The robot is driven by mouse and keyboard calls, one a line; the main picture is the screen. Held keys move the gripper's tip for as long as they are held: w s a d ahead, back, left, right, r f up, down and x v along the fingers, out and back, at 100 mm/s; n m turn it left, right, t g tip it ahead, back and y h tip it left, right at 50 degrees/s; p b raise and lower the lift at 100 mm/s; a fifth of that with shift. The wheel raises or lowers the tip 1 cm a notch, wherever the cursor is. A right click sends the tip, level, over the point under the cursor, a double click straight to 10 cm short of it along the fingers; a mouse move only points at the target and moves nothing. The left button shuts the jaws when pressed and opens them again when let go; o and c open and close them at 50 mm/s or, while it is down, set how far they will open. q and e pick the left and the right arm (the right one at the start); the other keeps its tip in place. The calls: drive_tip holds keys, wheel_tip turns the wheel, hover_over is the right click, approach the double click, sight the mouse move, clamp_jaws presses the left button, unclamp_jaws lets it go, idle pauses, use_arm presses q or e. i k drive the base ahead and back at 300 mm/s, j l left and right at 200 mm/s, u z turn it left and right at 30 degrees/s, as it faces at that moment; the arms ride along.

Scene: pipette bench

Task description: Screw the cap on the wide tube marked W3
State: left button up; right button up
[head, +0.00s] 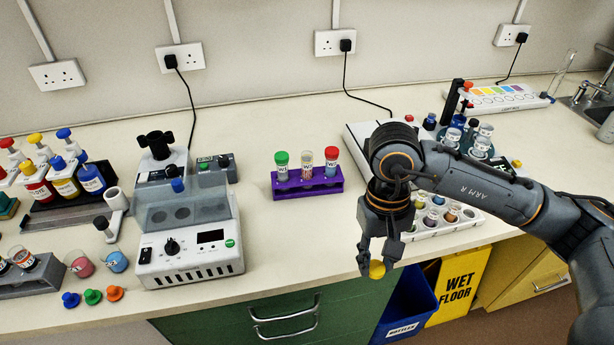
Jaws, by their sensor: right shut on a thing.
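A purple rack (290,189) stands mid-bench with three upright wide tubes. The left tube (283,174) has a green cap and the right tube (329,170) has a red cap. The middle tube (307,172) has no cap and an open top. The tubes carry labels with red letters, too small to read surely. My right gripper (378,264) is shut on a yellow cap (377,270), to the right of and nearer than the rack, by the bench's front edge. My left gripper is not in view.
A grey heater block (188,240) stands left of the rack. Blue, green and orange stoppers (93,297) lie at the front left. A white tray of vials (450,222) sits behind my right arm. Bench in front of the rack is clear.

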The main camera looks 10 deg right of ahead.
sight(307, 159)
drive_tip(key=u, duration=0.5)
drive_tip(key=l+u, duration=0.2)
drive_tip(key=l, duration=0.15)
drive_tip(key=k+l+u, duration=0.2)
drive_tip(key=l, duration=0.15)
drive_tip(key=l+u, duration=0.15)
drive_tip(key=l, duration=0.2)
drive_tip(key=k+l+u, duration=0.2)
drive_tip(key=l, duration=0.15)
drive_tip(key=k+l, duration=0.15)
drive_tip(key=l, duration=0.2)
drive_tip(key=k+l, duration=0.15)
drive_tip(key=l, duration=0.15)
drive_tip(key=k+l, duration=0.15)
drive_tip(key=l, duration=0.2)
